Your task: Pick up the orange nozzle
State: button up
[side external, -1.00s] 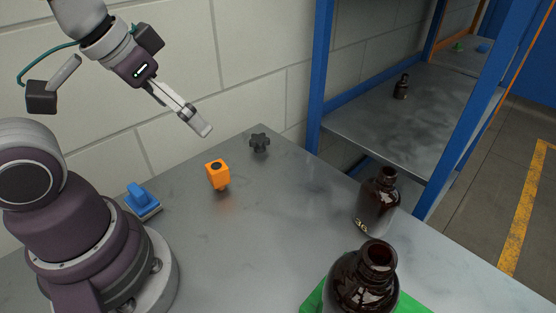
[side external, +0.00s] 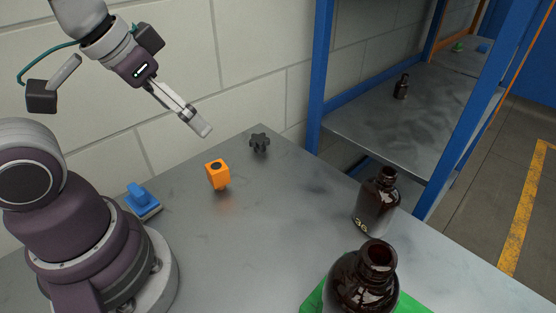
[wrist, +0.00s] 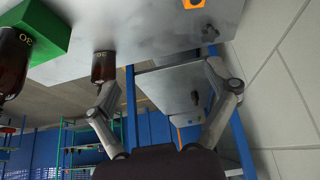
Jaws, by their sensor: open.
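The orange nozzle (side external: 217,174) stands on the grey table, left of centre in the side external view. In the wrist view the orange nozzle (wrist: 193,4) is at the top edge, partly cut off. My gripper (side external: 205,128) is above the table, up and slightly left of the nozzle, clear of it. In the wrist view my gripper (wrist: 163,78) has its two fingers spread wide with nothing between them.
A black star-shaped knob (side external: 260,142) stands behind the nozzle. A blue part (side external: 142,200) lies near my base. Amber bottles (side external: 377,203) (side external: 360,284) stand at the right, one by a green block (side external: 412,304). A blue-framed shelf (side external: 375,125) stands behind. The table's middle is clear.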

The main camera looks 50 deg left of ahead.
jog(key=shift+c, duration=0.8)
jog(key=m+g+y, duration=0.2)
jog(key=m+g, duration=0.3)
jog(key=m, duration=1.5)
send_near(217, 166)
jog(key=shift+w+a+f, duration=0.15)
jog(key=shift+w+a, duration=0.15)
jog(key=shift+a, duration=0.1)
jog(key=f, duration=0.7)
jog(key=a+f, duration=0.1)
jog(key=f, duration=0.2)
jog(key=shift+s+f, duration=0.1)
jog(key=shift+f, duration=0.05)
jog(key=c, duration=1.1)
